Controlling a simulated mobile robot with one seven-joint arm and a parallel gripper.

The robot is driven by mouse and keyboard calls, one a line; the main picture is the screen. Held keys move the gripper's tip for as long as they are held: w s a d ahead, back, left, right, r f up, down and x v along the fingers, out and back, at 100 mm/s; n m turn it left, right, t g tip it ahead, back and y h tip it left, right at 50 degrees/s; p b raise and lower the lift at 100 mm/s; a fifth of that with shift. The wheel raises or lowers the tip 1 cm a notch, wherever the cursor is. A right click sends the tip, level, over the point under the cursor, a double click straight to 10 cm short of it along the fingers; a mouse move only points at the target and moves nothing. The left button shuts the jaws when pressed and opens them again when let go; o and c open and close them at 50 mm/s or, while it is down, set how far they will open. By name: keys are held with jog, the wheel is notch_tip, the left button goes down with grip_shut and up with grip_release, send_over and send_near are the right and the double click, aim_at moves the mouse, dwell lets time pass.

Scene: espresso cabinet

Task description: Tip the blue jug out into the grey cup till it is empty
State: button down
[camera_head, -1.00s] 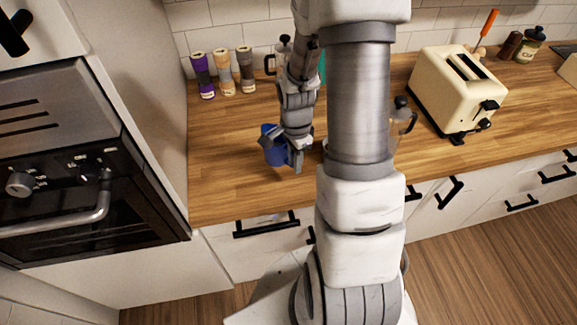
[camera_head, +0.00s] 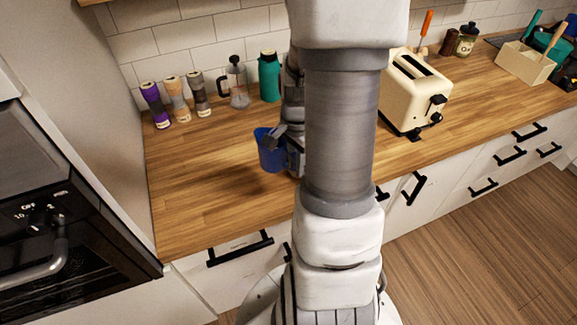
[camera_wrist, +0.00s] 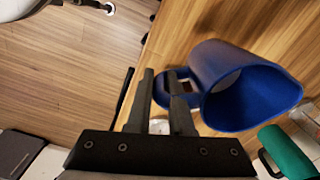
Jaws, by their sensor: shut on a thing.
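The blue jug (camera_head: 268,151) is held by its handle in my gripper (camera_head: 285,141), over the front part of the wooden counter. In the wrist view the jug (camera_wrist: 225,85) shows its wide blue mouth and bare inner wall; whether liquid lies deeper inside I cannot tell. My gripper's fingers (camera_wrist: 163,88) are shut at the jug's handle, beside its body. The jug looks close to upright in the head view. I see no grey cup in either view; my arm hides part of the counter.
A glass press (camera_head: 237,84) and a green flask (camera_head: 270,76) stand at the back, right of several spice jars (camera_head: 173,98). A cream toaster (camera_head: 415,92) stands right of my arm. The counter's left part (camera_head: 200,185) is clear. An oven (camera_head: 40,225) is at the left.

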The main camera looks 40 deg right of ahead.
jog(key=shift+d+r, duration=0.2)
jog(key=shift+d, duration=0.05)
jog(key=w+d+r+n+p, duration=0.2)
jog(key=d+r+n, duration=0.2)
jog(key=d, duration=0.5)
jog(key=w+d+r+n+p, duration=0.2)
jog(key=d+n, duration=0.4)
jog(key=d, duration=0.4)
jog(key=w+d+r+n+p, duration=0.2)
jog(key=d+r+n, duration=0.3)
jog(key=d, duration=0.5)
jog(key=shift+w+d+r+p, duration=0.15)
jog(key=shift+d+r+p, duration=0.15)
jog(key=shift+p, duration=0.35)
jog(key=shift+a, duration=0.2)
jog(key=a+r+h, duration=0.1)
jog(key=a+h, duration=0.6)
jog(key=h, duration=0.1)
jog(key=shift+r, duration=0.35)
jog(key=shift+a+h, duration=0.15)
jog(key=shift+h, duration=0.15)
